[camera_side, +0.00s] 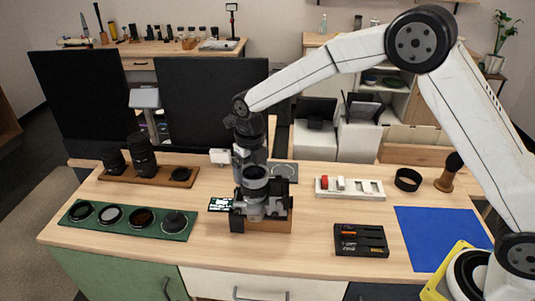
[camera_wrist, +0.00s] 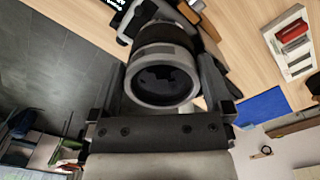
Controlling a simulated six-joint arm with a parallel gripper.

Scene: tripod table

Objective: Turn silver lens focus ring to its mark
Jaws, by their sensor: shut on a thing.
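The silver lens (camera_wrist: 162,92) shows in the wrist view with its round silver rim and dark front opening facing my wrist. In the side view the lens (camera_side: 254,207) sits on a camera on a wooden block (camera_side: 272,226). My gripper (camera_side: 253,178) reaches down from above onto it. In the wrist view the two fingers of my gripper (camera_wrist: 164,75) stand on either side of the lens barrel, shut on it. The focus ring's mark cannot be made out, and the fingers and lens rim hide part of the ring.
A green tray (camera_side: 67,218) with round filters is at left, and a wooden tray (camera_side: 112,176) with lenses behind it. A small lit screen (camera_side: 220,204) is beside the block. A white battery tray (camera_side: 350,195), black case (camera_side: 361,240) and blue mat (camera_side: 440,235) are at right.

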